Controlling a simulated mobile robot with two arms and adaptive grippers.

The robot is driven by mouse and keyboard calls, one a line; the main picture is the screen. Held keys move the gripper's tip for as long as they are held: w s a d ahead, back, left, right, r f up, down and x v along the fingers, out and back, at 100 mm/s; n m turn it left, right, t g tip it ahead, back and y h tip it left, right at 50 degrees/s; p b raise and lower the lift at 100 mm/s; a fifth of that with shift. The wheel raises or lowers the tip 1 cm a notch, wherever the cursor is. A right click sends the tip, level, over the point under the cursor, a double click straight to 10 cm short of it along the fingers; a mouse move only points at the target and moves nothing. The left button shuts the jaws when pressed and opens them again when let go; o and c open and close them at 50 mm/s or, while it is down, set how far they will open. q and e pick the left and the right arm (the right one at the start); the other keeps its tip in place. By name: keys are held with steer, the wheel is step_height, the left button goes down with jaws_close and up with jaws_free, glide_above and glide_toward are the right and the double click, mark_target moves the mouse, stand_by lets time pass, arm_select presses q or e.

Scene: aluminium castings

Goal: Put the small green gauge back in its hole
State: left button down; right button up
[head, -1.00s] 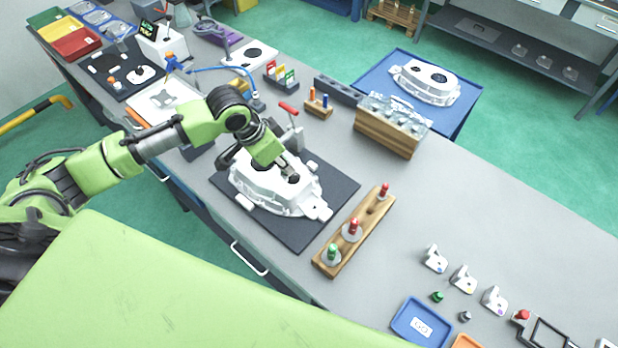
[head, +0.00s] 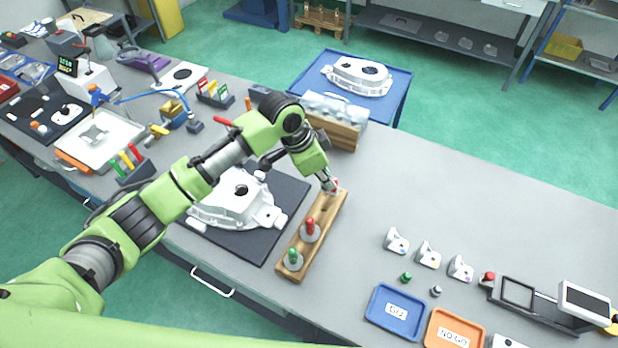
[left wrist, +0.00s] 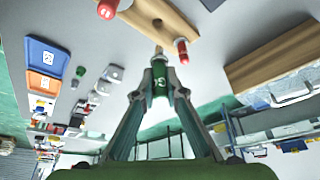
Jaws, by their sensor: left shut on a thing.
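My left gripper (head: 330,187) is over the far end of the wooden gauge rack (head: 322,220). In the left wrist view its fingers (left wrist: 160,85) are shut on the small green gauge (left wrist: 160,78), whose narrow tip points toward the rack (left wrist: 165,18). I cannot tell if the tip touches the rack. In the head view the held gauge is hidden by the gripper. A large red-handled gauge (head: 310,228) and a large green-handled gauge (head: 293,256) stand in the rack. A small red gauge (left wrist: 182,50) stands close beside the held gauge. My right gripper is not in view.
A white casting (head: 235,200) lies on a dark mat left of the rack. A wooden holder (head: 342,137) stands behind. A blue GO tray (head: 395,312) and orange NO GO tray (head: 455,332) lie at front right.

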mark_target(322, 188)
arm_select(q)
steer(key=shift+r, duration=0.1)
stand_by(0.3)
steer(key=shift+p, duration=0.4)
steer(key=shift+f+b, duration=1.55)
steer(key=shift+f, duration=1.45)
steer(key=shift+p, duration=0.9)
steer(key=shift+f+b, duration=1.15)
steer(key=shift+f, duration=0.85)
steer(key=c, duration=2)
jaws_free()
